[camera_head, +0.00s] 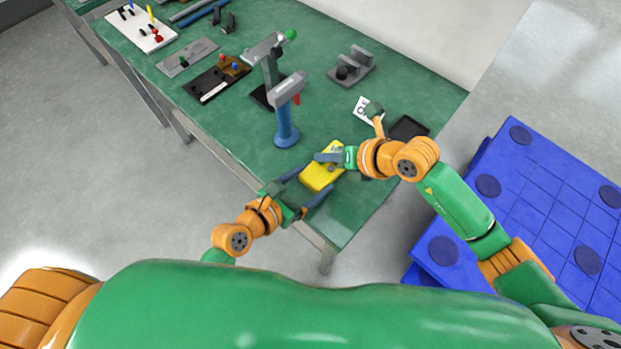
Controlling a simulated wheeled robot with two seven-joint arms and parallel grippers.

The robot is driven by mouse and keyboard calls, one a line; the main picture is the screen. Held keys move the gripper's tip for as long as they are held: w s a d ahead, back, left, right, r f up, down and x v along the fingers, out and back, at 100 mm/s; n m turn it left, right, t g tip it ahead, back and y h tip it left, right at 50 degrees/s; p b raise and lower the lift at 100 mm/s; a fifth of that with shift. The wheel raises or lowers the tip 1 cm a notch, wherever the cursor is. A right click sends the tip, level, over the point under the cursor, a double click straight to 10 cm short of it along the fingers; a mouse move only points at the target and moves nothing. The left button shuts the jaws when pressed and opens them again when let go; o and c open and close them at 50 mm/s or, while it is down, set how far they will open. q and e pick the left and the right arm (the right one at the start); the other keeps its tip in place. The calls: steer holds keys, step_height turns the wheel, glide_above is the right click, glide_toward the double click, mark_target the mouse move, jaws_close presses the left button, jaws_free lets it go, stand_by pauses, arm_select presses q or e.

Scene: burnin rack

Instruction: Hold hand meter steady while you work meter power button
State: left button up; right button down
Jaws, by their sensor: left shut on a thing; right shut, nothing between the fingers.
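The hand meter is the yellow box (316,181) near the front corner of the green bench. My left gripper (311,184) comes in from the left with its fingers on either side of the meter and is shut on it. My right gripper (324,157) reaches in from the right, shut and empty, with its tips over the far end of the meter. I cannot tell whether the tips touch it. The power button is hidden or too small to make out.
A blue post (285,125) with a grey head stands behind the meter on the green bench (225,128). A black tray (409,128) and a white card (362,110) lie to the right. Blue pallets (500,190) stand on the floor at right.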

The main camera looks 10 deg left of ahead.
mark_target(325, 166)
steer(key=shift+r, duration=0.5)
step_height(325, 166, up, 6)
stand_by(0.4)
